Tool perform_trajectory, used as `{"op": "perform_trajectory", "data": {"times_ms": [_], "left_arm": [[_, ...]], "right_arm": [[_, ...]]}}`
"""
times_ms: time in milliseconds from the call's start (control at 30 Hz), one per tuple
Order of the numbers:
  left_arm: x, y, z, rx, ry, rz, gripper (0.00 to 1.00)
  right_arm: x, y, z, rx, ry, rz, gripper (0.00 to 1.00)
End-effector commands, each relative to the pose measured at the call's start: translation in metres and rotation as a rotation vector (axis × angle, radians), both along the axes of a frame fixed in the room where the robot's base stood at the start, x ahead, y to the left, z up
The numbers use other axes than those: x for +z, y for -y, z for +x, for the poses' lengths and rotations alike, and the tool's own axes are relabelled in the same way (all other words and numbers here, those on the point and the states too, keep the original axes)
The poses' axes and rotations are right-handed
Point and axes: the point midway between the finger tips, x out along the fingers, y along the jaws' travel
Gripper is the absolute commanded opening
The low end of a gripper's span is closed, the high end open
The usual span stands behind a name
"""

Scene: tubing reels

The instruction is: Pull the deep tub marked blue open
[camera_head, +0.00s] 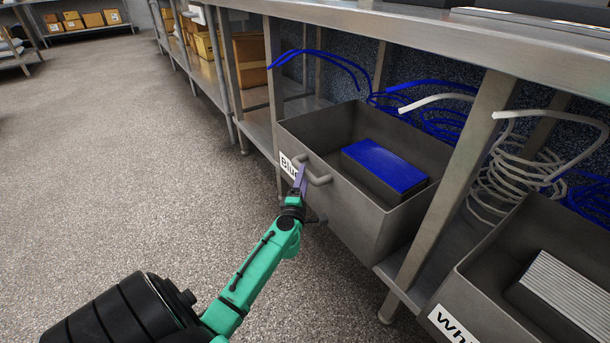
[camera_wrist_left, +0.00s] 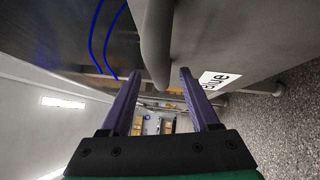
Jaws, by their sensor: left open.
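The deep grey tub (camera_head: 365,215) marked "blue" on its front label (camera_head: 289,166) stands out past the front posts of the shelf. Its inside shows from above, with a dark block with a blue top (camera_head: 385,165) in it. A bar handle (camera_head: 320,179) sits on its front. My left gripper (camera_head: 300,178) is at this handle, its purple fingers open. In the left wrist view the handle (camera_wrist_left: 155,45) comes down between the two open fingers; I cannot tell whether either finger touches it. The label (camera_wrist_left: 215,80) is beside the right finger. My right gripper is not in view.
A second tub (camera_head: 475,300), its label partly cut off, stands out at lower right. Blue tubing (camera_head: 320,55) and white coils (camera_head: 510,170) lie behind the tubs. A metal worktop (camera_head: 430,35) overhangs them. The floor (camera_head: 140,170) at left is clear.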

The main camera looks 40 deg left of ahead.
Motion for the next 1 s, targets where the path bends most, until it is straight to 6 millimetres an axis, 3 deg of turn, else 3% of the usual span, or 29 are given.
{"op": "perform_trajectory", "data": {"times_ms": [167, 433, 467, 600, 1000], "left_arm": [[0.002, -0.012, 0.023, -0.001, 0.0, 0.002, 0.62], [0.003, -0.014, 0.025, -0.001, -0.001, 0.001, 0.62], [0.003, -0.014, 0.025, -0.001, -0.002, 0.0, 0.54], [0.003, -0.013, 0.025, -0.001, -0.002, 0.0, 0.01], [0.002, -0.013, 0.025, -0.001, -0.002, 0.0, 0.0]], "right_arm": [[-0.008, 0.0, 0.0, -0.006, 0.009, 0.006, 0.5], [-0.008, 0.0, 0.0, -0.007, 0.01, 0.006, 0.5], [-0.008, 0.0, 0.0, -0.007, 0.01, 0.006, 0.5], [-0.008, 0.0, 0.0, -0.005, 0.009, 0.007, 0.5], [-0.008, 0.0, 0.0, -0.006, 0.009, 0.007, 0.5]]}}
